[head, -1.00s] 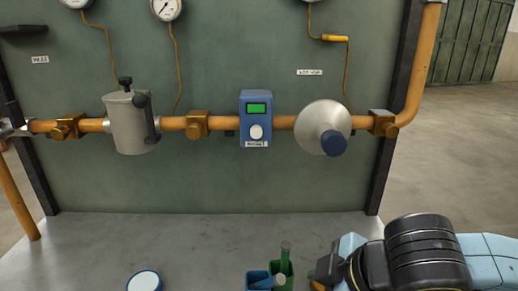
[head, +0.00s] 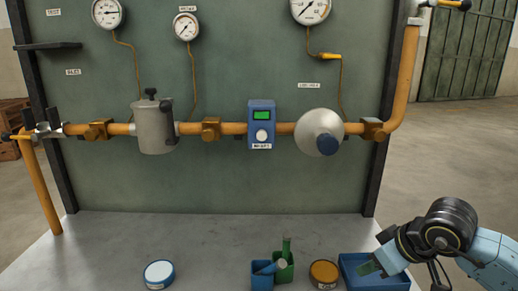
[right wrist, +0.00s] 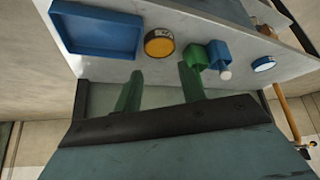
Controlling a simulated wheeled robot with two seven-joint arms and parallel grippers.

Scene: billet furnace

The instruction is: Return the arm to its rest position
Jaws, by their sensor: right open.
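My right gripper (head: 374,264) is at the lower right of the head view, at the end of my bent right arm. The tray (right wrist: 97,52) lies beyond the fingers to the upper left there. My left gripper is not in view.
On the grey bench stand an orange-lidded tin (head: 324,273), a green holder (head: 284,268), a blue holder (head: 262,277) and a blue-rimmed white-topped tin (head: 159,273). Behind, an orange pipe (head: 228,128) with fittings crosses the panel. Open floor (head: 455,150) lies to the right.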

